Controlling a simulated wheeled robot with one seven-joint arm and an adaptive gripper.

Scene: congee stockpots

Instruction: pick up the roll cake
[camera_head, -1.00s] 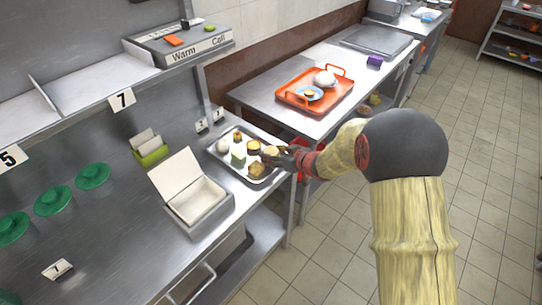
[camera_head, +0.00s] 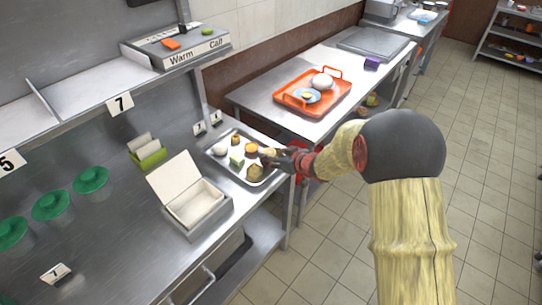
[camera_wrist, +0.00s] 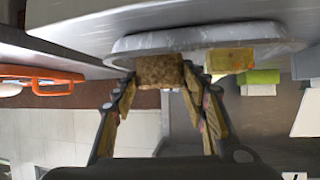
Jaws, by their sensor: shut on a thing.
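The roll cake, a brown, rough-textured block (camera_wrist: 159,70), sits between my fingertips in the wrist view. My gripper (camera_wrist: 158,82) is shut on it. In the head view my gripper (camera_head: 274,155) reaches in from the right over the right edge of the metal tray (camera_head: 268,182), and its fingers partly hide the cake. The tray also shows in the wrist view (camera_wrist: 200,38), close to the cake. I cannot tell whether the cake touches it.
An open white box (camera_head: 192,203) and a green holder (camera_head: 149,154) stand to the left. An orange tray (camera_head: 330,105) lies on the table behind.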

